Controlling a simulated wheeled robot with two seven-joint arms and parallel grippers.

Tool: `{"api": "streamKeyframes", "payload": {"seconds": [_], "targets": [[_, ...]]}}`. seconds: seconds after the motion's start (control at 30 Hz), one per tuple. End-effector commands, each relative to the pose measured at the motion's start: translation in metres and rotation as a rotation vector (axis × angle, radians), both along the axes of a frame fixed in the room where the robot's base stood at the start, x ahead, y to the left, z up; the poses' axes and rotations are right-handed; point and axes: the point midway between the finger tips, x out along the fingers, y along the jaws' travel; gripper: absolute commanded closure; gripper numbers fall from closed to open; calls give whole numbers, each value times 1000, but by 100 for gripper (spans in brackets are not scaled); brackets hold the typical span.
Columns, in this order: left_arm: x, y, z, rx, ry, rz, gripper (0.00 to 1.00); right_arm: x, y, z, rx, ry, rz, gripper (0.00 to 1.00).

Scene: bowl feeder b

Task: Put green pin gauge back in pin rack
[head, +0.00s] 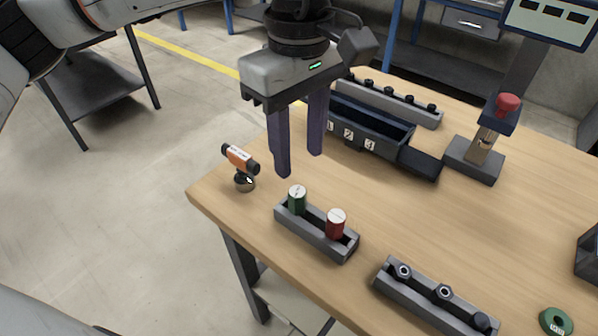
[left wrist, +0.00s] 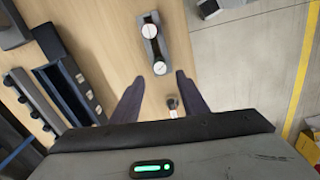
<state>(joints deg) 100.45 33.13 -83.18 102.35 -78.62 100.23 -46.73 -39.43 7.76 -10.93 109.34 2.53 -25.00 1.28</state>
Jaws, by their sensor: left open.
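The green pin gauge (head: 297,201) has a white top and stands upright at the far left end of the grey pin rack (head: 316,238). Its base appears to be inside the rack, but the rack wall hides it. A red pin gauge (head: 336,224) stands towards the rack's other end. My left gripper (head: 299,164) is open and empty, pointing down above and behind the green gauge, apart from it. In the left wrist view the green gauge's white top (left wrist: 160,67) lies just ahead of the open fingertips (left wrist: 160,76). My right gripper is not in view.
An orange and black tool (head: 240,158) on a round base stands left of the rack, near the table edge. Behind are a numbered bin (head: 372,130) and a device with a red knob (head: 508,103). A grey nut holder (head: 432,300) and green ring (head: 555,321) lie at front right.

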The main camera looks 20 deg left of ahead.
Motion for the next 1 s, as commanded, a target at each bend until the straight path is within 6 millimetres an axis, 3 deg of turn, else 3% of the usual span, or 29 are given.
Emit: {"api": "streamKeyframes", "payload": {"seconds": [0.23, 1.0], "targets": [[0, 0, 22, -1, 0, 0, 60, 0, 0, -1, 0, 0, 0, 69], [0, 0, 23, -1, 0, 0, 60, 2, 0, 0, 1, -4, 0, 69]]}}
